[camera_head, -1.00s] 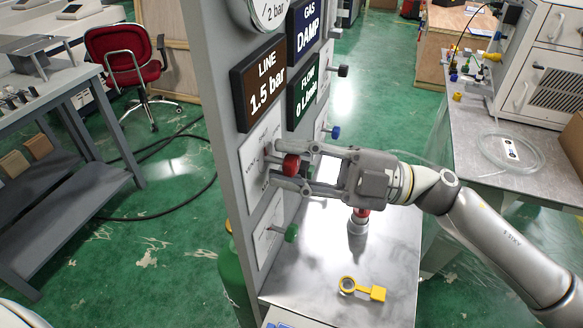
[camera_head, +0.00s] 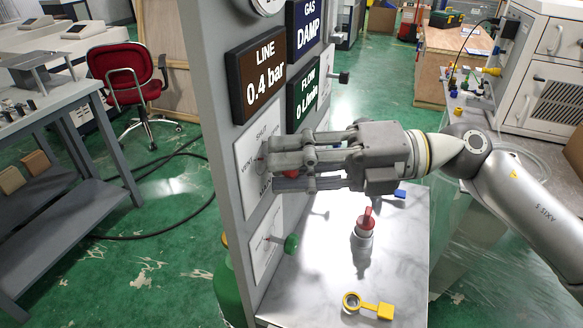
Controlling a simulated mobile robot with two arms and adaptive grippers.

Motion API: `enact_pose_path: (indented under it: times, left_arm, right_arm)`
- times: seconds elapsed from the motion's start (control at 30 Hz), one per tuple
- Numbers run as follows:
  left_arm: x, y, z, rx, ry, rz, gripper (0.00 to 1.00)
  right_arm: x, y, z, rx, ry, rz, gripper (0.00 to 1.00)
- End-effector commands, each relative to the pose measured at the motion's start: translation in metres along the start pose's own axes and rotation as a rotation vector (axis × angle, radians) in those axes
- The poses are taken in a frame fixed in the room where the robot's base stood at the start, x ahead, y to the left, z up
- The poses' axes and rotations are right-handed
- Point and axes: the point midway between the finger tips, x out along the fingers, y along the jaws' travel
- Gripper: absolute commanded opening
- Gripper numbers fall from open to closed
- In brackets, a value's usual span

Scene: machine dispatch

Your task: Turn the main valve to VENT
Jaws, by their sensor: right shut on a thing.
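The main valve's white label plate (camera_head: 247,182) is on the grey panel, with VENT at its left, SHUT above and MAIN partly visible below. My right gripper (camera_head: 283,168) reaches in from the right and is shut on the valve's red handle (camera_head: 292,173). The fingers hide most of the handle, so I cannot tell its exact pointing. The brown LINE display (camera_head: 257,80) reads 0.4 bar. The FLOW display (camera_head: 303,83) seems to read 0 L/min, partly cut by the view angle. My left gripper is not in view.
A green knob (camera_head: 291,244) sits on a lower plate close below the gripper. A red-topped fitting (camera_head: 364,235) and a yellow ring with tag (camera_head: 367,305) are on the metal bench (camera_head: 320,285). A black hose lies on the floor at left.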

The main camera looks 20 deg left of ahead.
Motion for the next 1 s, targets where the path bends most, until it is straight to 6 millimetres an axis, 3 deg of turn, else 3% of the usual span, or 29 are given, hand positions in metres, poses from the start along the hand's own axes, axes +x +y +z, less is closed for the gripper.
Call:
enact_pose_path:
  times: [0.7, 0.73, 0.9, 1.0]
  left_arm:
    - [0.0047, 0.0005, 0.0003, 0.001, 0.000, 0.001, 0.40]
    - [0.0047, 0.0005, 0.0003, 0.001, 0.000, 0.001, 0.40]
    - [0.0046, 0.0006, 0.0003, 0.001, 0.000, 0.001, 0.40]
    - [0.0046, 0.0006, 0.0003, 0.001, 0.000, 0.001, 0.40]
  right_arm:
    - [0.0003, -0.0010, -0.0005, -0.066, 0.002, -0.029, 0.05]
    - [0.0003, -0.0011, -0.0006, -0.066, 0.002, -0.029, 0.32]
    - [0.0002, -0.0008, -0.0004, -0.065, 0.001, -0.028, 0.51]
    - [0.0002, -0.0005, -0.0004, -0.065, 0.001, -0.028, 0.51]
